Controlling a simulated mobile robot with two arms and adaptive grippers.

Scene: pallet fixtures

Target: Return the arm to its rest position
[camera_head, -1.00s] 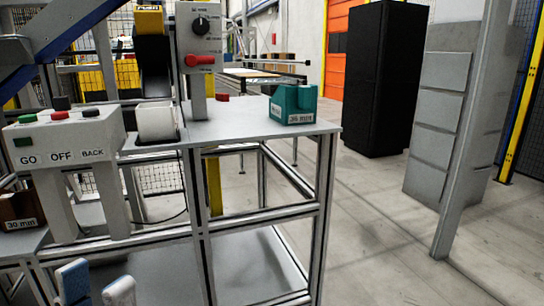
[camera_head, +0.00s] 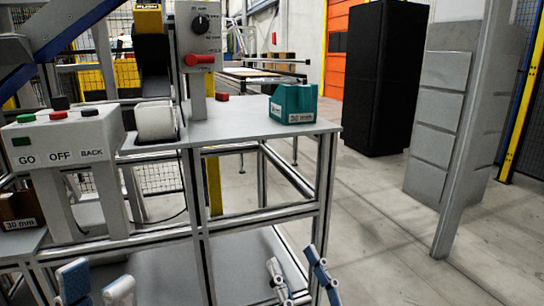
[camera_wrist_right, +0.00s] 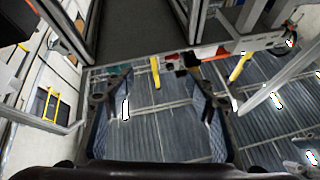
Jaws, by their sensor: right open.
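My left gripper (camera_head: 97,284) is at the bottom left in the head view, its two blue-and-white fingertips apart with nothing seen between them. My right gripper (camera_head: 298,272) is low in the head view, in front of the table's right front leg. Its two fingers are spread and empty. In the right wrist view the same gripper (camera_wrist_right: 160,100) shows wide open, with only distant floor and frames between its fingers. The arms behind both grippers are mostly out of the head view.
A grey table (camera_head: 240,127) on a metal frame carries a teal 30 mm bin (camera_head: 293,103) and a control post (camera_head: 198,60). A GO/OFF/BACK button box (camera_head: 62,140) stands left. A black cabinet (camera_head: 385,75) and grey column (camera_head: 465,130) stand right. Floor between is clear.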

